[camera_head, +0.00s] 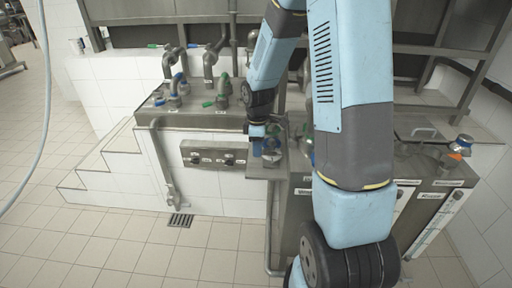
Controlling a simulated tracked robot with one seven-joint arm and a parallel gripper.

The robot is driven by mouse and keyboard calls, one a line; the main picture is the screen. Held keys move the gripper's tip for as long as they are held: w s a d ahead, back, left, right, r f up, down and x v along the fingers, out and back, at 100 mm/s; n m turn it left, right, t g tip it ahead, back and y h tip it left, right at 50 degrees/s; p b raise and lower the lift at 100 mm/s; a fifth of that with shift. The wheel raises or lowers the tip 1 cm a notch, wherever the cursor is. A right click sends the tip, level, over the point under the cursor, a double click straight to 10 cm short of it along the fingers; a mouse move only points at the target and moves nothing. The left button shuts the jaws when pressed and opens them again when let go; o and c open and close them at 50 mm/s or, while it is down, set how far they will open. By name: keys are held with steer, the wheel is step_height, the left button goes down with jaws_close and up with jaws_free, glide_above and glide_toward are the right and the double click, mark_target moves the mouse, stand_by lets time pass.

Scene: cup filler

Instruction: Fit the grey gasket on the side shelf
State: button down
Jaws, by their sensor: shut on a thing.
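My gripper (270,148) is at the end of my light blue arm, pointing down just over the side shelf (257,174). The shelf is a small steel ledge on the right side of the cup filler. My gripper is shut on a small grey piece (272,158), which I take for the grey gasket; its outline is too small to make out. I cannot tell whether the piece touches the shelf or is just above it. My arm hides part of the area to the right of the shelf.
The steel machine top (200,116) carries several pipes and taps with blue and green handles. A control panel (213,154) is on its front. Steel tanks (425,195) stand at the right. A floor drain (180,220) lies in front. The tiled floor at left is clear.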

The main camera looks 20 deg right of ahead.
steer(key=shift+f, duration=1.25)
steer(key=c, duration=0.9)
jaws_free()
steer(key=shift+c, duration=0.2)
step_height(320, 180, up, 19)
steer(key=shift+f, duration=0.2)
stand_by(0.5)
